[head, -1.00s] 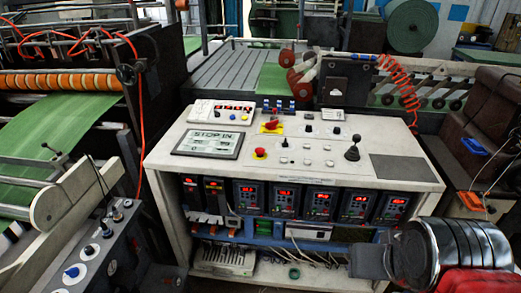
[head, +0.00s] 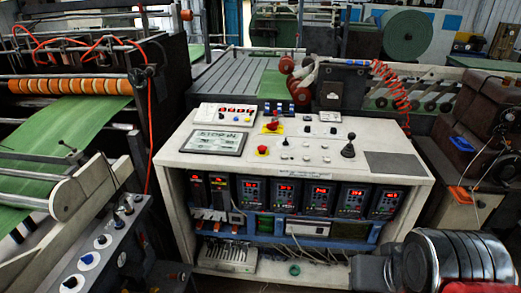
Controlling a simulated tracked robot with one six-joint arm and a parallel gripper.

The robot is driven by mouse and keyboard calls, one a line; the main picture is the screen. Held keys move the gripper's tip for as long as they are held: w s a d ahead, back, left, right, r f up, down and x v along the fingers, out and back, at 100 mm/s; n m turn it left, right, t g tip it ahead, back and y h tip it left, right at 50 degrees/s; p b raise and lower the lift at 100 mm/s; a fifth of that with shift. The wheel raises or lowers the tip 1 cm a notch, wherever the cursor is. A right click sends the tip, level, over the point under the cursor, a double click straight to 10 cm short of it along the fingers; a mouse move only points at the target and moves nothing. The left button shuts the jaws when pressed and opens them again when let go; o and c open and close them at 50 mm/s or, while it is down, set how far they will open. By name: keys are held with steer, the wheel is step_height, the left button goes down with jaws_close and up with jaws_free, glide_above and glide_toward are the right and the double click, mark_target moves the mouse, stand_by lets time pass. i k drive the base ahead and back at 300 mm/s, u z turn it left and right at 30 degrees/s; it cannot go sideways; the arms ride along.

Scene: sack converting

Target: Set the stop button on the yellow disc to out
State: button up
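The red stop button (head: 262,149) sits on a small yellow disc (head: 262,155) on the sloping white top of the control console (head: 240,168), left of the middle. A framed display (head: 213,141) to its left appears to read "STOP IN". The button is too small here to judge its height. No gripper fingers show.
A red knob (head: 272,125) on a yellow plate stands just behind the button. A black joystick (head: 348,149) and several small knobs are to the right. A grey pad (head: 391,163) is at the console's right. The space above the console top is open.

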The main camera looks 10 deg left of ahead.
mark_target(262, 148)
steer(key=k, duration=1.05)
steer(key=u, duration=0.2)
steer(key=i, duration=0.35)
steer(key=u, duration=0.75)
steer(key=i, duration=1.55)
steer(key=z, duration=0.5)
steer(key=i, duration=0.65)
steer(key=z, duration=0.45)
